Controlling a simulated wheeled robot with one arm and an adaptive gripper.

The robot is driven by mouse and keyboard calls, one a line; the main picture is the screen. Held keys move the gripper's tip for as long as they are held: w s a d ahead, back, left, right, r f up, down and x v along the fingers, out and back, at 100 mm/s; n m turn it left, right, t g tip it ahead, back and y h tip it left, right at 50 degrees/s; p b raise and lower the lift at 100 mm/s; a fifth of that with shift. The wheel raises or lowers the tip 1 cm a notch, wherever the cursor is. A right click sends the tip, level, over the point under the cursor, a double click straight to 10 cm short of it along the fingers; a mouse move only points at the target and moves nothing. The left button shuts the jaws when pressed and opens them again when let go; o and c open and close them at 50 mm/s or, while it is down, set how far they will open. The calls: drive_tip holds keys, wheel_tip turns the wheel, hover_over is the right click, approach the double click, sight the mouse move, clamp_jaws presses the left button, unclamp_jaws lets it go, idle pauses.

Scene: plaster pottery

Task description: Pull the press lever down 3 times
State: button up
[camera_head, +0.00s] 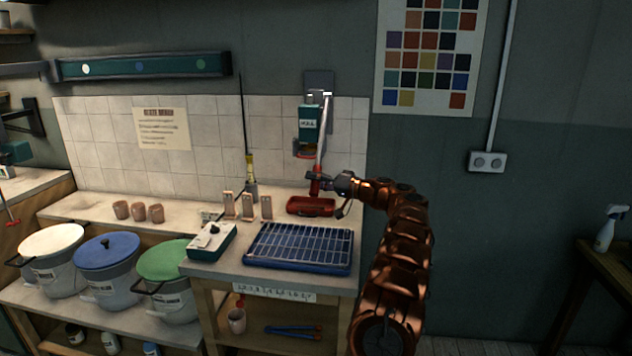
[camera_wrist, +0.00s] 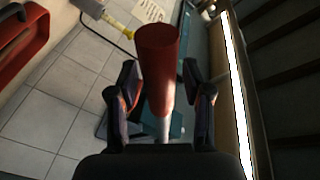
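The press (camera_head: 309,124) is a green box fixed to the wall above the bench. Its pale lever (camera_head: 323,135) hangs down in front and ends in a red handle (camera_head: 315,184), low above a red tray. My gripper (camera_head: 322,181) is at this handle, reaching in from the right. In the wrist view the red handle (camera_wrist: 158,55) stands between my two fingers (camera_wrist: 160,80), with its pale rod running down behind the palm's edge. The fingers look open, with narrow gaps on both sides of the handle. Contact at the lower part is hard to tell.
The red tray (camera_head: 311,206) lies just below the handle. A blue gridded tray (camera_head: 262,262), a green-white device (camera_head: 211,241) and small upright wooden pieces (camera_head: 247,207) stand nearby on the bench. Lidded buckets (camera_head: 106,254) are at left.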

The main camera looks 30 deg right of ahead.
clamp_jaws()
idle(0.3)
drive_tip(key=shift+a, duration=0.1)
